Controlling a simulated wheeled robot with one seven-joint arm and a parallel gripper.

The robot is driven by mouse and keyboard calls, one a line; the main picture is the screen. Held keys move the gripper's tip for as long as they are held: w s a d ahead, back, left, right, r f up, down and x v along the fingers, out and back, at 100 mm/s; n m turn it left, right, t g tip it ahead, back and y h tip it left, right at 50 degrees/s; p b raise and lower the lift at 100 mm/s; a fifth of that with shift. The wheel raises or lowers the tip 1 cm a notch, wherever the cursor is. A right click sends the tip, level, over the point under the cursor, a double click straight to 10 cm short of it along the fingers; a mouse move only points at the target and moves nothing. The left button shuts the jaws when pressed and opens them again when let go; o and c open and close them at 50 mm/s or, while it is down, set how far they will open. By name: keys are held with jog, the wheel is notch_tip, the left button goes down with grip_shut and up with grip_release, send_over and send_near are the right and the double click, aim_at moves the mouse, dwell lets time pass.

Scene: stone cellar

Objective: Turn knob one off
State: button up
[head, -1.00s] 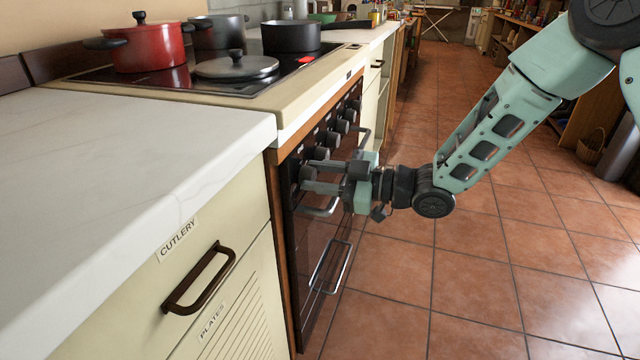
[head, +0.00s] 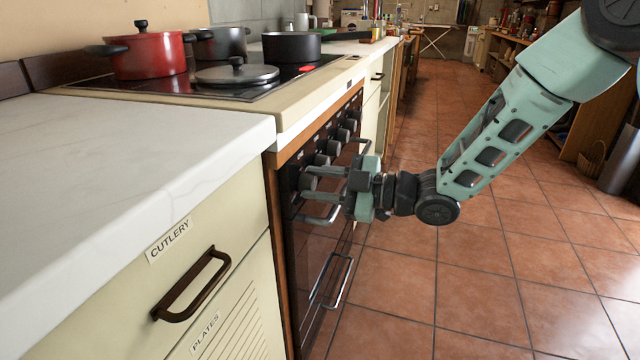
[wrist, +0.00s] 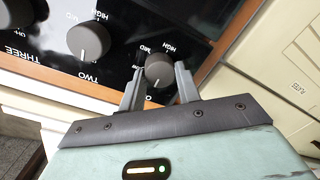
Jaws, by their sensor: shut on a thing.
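Knob one (wrist: 159,66) is a round grey knob with a white pointer mark, on the dark oven front. Its lettering is partly hidden by my gripper, but HIGH and MED show beside it. In the wrist view, my gripper (wrist: 160,76) has one finger on each side of this knob and is shut on it. In the head view, my gripper (head: 309,183) reaches the nearest knob of the row from the right. Knob two (wrist: 88,40), labelled TWO, sits beside it with its white mark towards its label.
Several more knobs run along the panel away from me. Oven handles (head: 331,280) stick out below. A cutlery drawer (head: 215,240) is at the near left.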

jog(key=o, duration=1)
jog(key=p+v, duration=0.3)
jog(key=v, duration=1.4)
jog(key=shift+s+d, duration=0.1)
jog(key=shift+d, duration=0.15)
